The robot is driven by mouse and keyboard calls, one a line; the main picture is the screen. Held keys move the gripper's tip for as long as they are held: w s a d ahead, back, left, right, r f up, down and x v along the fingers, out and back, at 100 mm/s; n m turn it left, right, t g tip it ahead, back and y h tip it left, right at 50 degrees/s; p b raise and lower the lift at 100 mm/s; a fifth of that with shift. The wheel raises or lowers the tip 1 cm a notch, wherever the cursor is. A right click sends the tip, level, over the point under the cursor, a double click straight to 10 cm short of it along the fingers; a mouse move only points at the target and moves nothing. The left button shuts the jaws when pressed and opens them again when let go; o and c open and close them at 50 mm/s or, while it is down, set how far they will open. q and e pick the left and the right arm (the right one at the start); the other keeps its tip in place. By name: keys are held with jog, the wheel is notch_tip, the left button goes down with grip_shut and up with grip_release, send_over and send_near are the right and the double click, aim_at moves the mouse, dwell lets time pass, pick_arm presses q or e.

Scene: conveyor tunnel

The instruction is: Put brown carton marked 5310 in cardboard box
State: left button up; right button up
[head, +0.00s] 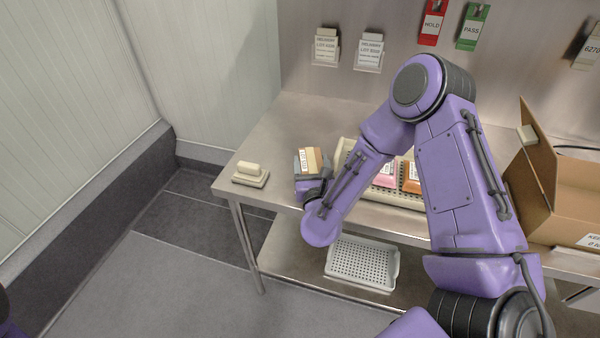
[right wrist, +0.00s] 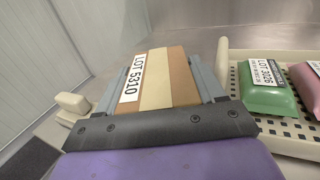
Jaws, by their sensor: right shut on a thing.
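The brown carton marked 5310 (right wrist: 162,80) has a paler band across its top and a white label reading LOT 5310. It sits between the two fingers of my right gripper (right wrist: 165,88), which is shut on it. In the head view the carton (head: 311,160) and my right gripper (head: 310,172) are over the left part of the steel table, left of the white tray. I cannot tell whether the carton touches the table. The open cardboard box (head: 565,195) stands at the far right of the table, flap raised. My left gripper is out of view.
A white perforated tray (head: 345,155) holds pink and orange packs, partly behind my right arm, and a green pack (right wrist: 265,90). A pale block on a base (head: 250,173) lies at the table's left corner. Another white tray (head: 362,263) is on the lower shelf.

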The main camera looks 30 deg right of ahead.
jog(key=f, duration=0.1)
jog(key=w+f, duration=0.1)
jog(key=f+b, duration=0.1)
jog(key=f, duration=0.1)
jog(key=shift+w+a, duration=0.2)
jog(key=shift+w, duration=0.1)
jog(key=shift+s+r, duration=0.2)
jog(key=shift+r, duration=0.1)
jog(key=shift+s+d+f, duration=0.15)
jog(key=shift+s+f, duration=0.05)
jog(key=o, duration=1.5)
jog(key=shift+w, duration=0.2)
